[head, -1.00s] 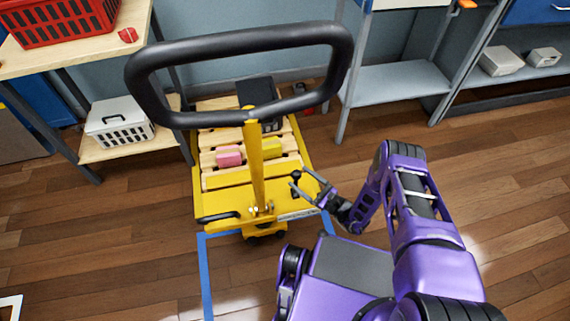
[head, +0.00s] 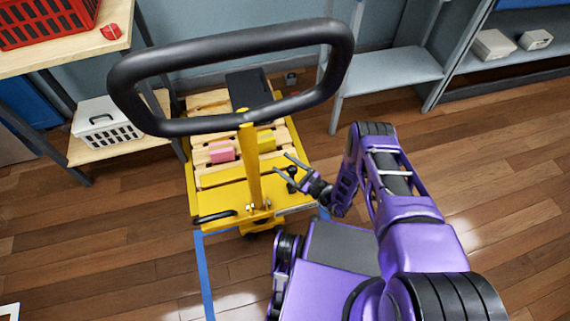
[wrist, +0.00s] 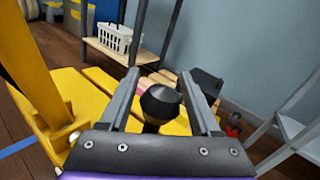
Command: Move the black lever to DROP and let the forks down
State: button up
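The yellow pallet jack (head: 207,206) stands on the floor with its mast (head: 252,165) and big black loop handle (head: 231,39) towards me. The black lever's round knob (head: 292,172) stands right of the mast; in the wrist view the knob (wrist: 160,102) shows between my fingers. My gripper (head: 281,163) is open, one finger on each side of the knob, with visible gaps. I see no grip on it. The lever's lower part is hidden, and I cannot read a DROP mark.
A pink block (head: 222,155), a yellow block (head: 266,144) and a dark box (head: 249,89) lie on the pallet. A shelf with a white basket (head: 108,124) stands left, and a grey rack (head: 390,78) right. Blue tape (head: 205,275) marks the floor. Open floor lies right.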

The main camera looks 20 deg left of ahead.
grip_shut()
dwell(1.1)
